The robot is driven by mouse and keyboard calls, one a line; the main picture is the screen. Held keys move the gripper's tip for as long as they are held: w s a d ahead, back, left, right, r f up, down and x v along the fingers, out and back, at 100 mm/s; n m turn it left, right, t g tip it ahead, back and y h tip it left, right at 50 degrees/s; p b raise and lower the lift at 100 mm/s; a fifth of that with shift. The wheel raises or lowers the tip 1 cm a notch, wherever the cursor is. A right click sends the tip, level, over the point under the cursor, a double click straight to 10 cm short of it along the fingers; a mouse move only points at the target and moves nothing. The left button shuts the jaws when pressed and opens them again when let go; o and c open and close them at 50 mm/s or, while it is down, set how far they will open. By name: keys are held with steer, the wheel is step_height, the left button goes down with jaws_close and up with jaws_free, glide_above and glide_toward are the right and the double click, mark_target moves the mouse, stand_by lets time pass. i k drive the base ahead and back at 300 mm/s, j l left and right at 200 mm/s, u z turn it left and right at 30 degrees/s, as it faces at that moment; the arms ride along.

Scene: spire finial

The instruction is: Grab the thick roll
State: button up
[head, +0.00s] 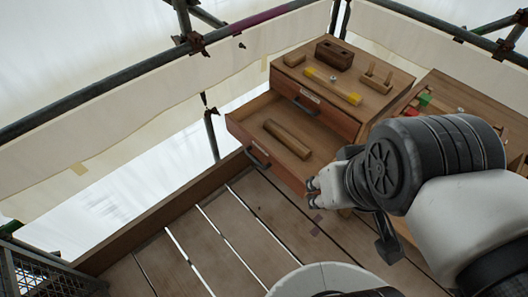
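A thick tan roll (287,139) lies in the open lower drawer (262,122) of a wooden chest, running from upper left to lower right. It rests on the drawer floor with bare space around it. My gripper (312,192) is right of and below the drawer in the picture, apart from the roll. Its fingers are small and partly turned away, so I cannot tell whether they are open or shut. I see nothing held in it.
On the chest top (352,68) stand a dark wooden block (334,55), a yellow-ended tool (333,86) and a pegged wooden piece (376,77). A second bench (462,96) is at right. Scaffold rails and sheeting surround the plank deck (225,225), which has gaps.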

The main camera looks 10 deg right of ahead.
mark_target(300, 150)
steer(key=i+l, duration=0.2)
steer(key=i, duration=0.3)
steer(key=i+l, duration=0.15)
steer(key=i, duration=0.35)
